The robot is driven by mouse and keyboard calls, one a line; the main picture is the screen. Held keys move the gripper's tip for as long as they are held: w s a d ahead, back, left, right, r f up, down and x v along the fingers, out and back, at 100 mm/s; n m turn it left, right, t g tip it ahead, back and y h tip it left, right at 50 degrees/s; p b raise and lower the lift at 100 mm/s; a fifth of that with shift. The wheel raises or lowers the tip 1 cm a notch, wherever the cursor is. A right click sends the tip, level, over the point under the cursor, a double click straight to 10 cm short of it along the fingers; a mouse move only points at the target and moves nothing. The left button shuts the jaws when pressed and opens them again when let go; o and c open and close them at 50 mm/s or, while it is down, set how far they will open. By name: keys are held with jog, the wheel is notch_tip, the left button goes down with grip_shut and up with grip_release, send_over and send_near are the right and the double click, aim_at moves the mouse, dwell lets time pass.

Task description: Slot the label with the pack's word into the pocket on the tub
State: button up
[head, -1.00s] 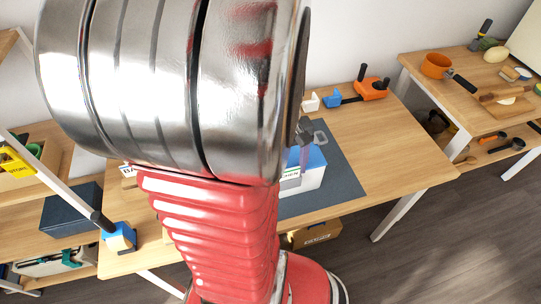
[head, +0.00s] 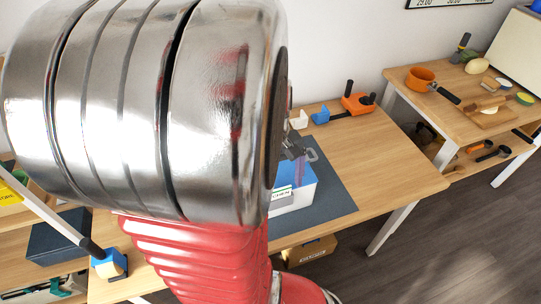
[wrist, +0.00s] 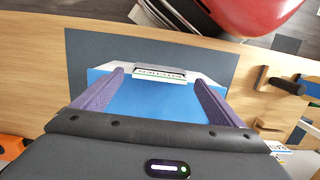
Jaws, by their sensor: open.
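The tub (wrist: 150,100) has a blue top and white sides and stands on a dark grey mat (wrist: 90,60). It also shows in the head view (head: 290,200), partly behind my arm. A white label (wrist: 160,74) with dark print and a green edge is at the pocket on the tub's front. Its word is too small to read surely, and I cannot tell how deep it sits. My gripper (wrist: 159,80) is open above the tub, its purple fingers on either side of the label with visible gaps. Another printed label (wrist: 277,147) shows at the right edge, partly cut off.
Wooden holders and a dark-handled tool (wrist: 285,86) lie right of the mat in the wrist view. An orange tool (head: 357,103) stands at the back of the table. A cardboard box (head: 310,250) is below. The table's right part is clear.

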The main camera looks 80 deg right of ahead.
notch_tip(320, 180, up, 12)
jog(key=d, duration=0.1)
jog(key=shift+w, duration=0.35)
jog(key=shift+d, duration=0.1)
dwell(0.8)
jog(key=w+a+n+t+h, duration=0.1)
jog(key=w+a+n, duration=0.35)
jog(key=w, duration=0.85)
jog(key=w+a+n+t, duration=0.1)
jog(key=w+a, duration=0.6)
jog(key=w, duration=0.6)
jog(key=a+r+n+t, duration=0.1)
jog(key=a+n+t, duration=0.1)
jog(key=a, duration=0.8)
jog(key=w+a+r+n+t, duration=0.1)
jog(key=a+n, duration=0.3)
jog(key=a, duration=0.6)
jog(key=shift+a+r+t, duration=0.4)
jog(key=shift+r+t, duration=0.15)
jog(key=shift+t, duration=0.05)
